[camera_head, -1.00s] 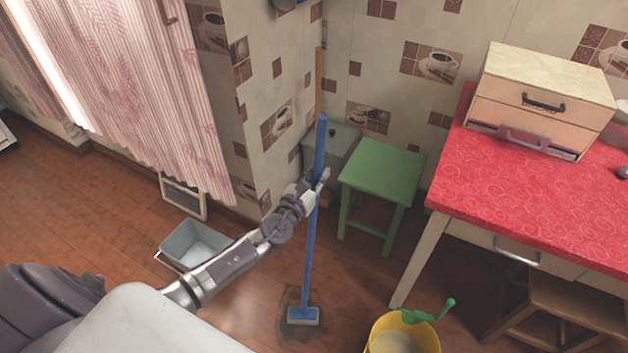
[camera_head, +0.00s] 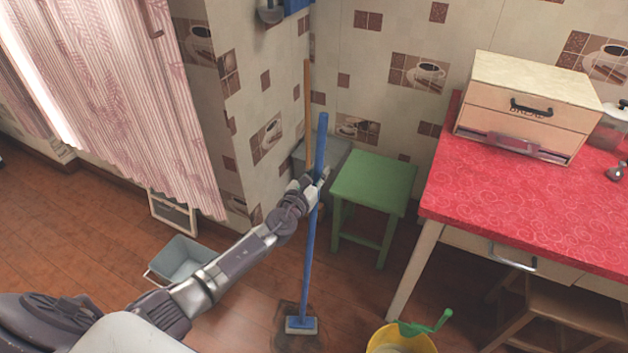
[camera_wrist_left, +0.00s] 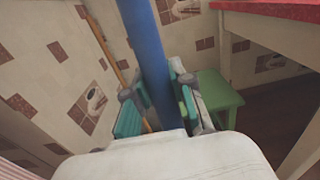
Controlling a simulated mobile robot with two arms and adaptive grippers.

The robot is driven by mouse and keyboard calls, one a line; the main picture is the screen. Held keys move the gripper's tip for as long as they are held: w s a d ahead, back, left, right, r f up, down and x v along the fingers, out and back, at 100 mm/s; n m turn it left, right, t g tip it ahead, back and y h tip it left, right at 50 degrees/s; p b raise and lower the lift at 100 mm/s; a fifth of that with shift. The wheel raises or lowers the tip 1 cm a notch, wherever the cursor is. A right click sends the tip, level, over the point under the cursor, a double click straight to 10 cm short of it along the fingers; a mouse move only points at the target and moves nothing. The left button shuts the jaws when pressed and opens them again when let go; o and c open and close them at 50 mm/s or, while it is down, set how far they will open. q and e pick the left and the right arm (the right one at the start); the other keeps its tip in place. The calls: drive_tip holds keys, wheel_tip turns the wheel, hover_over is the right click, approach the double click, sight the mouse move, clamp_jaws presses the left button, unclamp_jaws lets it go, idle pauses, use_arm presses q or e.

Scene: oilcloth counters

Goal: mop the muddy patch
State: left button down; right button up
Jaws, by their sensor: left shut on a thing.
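My left gripper (camera_head: 316,186) is shut on the upper part of the blue handle of a mop (camera_head: 310,245). The handle stands nearly upright, and in the left wrist view the blue shaft (camera_wrist_left: 148,50) passes between the finger pads. The mop head (camera_head: 301,325), blue with a pale lower edge, is down at the floor. The dark muddy patch (camera_head: 284,340) shows on the brown floor around the head, which hides part of it. My right gripper is not in view.
A yellow bucket (camera_head: 385,338) with a green-handled thing in it stands right of the mop head. A grey bin (camera_head: 180,262) is on the floor at left. A green stool (camera_head: 372,180) and red-topped table (camera_head: 500,200) stand at right. A wooden stick (camera_head: 307,110) leans in the corner.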

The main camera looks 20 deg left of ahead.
use_arm(q)
drive_tip(key=shift+w+r, duration=0.15)
drive_tip(key=shift+w, duration=0.25)
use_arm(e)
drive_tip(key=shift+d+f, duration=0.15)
use_arm(q)
drive_tip(key=shift+w+b, duration=0.4)
drive_tip(key=shift+w, duration=0.15)
drive_tip(key=shift+w+b, duration=0.85)
drive_tip(key=shift+w, duration=0.85)
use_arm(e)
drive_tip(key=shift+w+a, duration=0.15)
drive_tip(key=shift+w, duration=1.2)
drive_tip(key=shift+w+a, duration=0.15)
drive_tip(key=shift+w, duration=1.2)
use_arm(q)
drive_tip(key=shift+f, duration=0.2)
